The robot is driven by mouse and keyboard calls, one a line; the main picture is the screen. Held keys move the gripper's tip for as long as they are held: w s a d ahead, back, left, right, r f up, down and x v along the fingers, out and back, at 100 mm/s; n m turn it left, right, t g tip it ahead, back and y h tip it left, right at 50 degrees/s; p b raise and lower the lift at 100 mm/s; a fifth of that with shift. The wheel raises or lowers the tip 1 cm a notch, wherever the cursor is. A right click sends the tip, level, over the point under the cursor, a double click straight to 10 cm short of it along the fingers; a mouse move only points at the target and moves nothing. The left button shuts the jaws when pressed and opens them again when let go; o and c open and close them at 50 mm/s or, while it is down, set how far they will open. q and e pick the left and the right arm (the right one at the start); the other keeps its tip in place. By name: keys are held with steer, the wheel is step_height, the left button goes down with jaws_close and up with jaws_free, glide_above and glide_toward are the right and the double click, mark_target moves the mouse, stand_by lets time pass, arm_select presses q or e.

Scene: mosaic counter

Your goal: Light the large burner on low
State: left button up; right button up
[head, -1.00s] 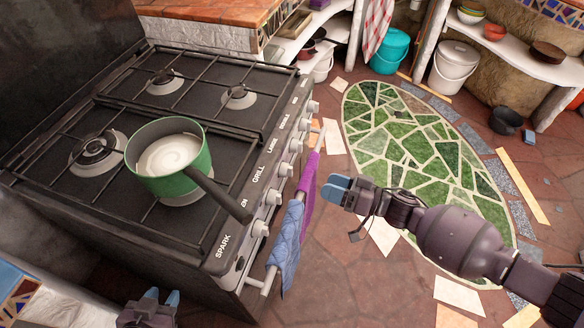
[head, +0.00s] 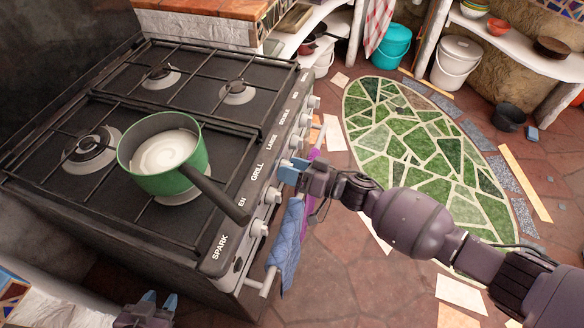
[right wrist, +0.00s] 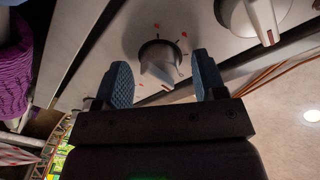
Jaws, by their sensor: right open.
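The black gas stove (head: 195,125) has a row of light knobs along its front, beside printed labels such as LARGE (head: 272,143) and GRILL. My right gripper (head: 287,170) is at this row, partly hiding a knob near the GRILL and LARGE labels. In the right wrist view its blue fingers are open, with a knob (right wrist: 158,65) between and just beyond them; touching cannot be told. A second knob (right wrist: 255,18) is at upper right. A wide burner (head: 90,148) is on the left side of the stove. My left gripper (head: 159,300) is low in the head view, fingers apart and empty.
A green pot (head: 165,160) with white contents stands on the front burner, its dark handle reaching over the stove's front. A blue cloth (head: 286,240) and a purple cloth (head: 313,185) hang on the front rail, below the knobs. The floor with its green mosaic (head: 430,160) is open at right.

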steer(key=shift+c, duration=0.4)
steer(key=c, duration=0.8)
steer(key=shift+c, duration=0.2)
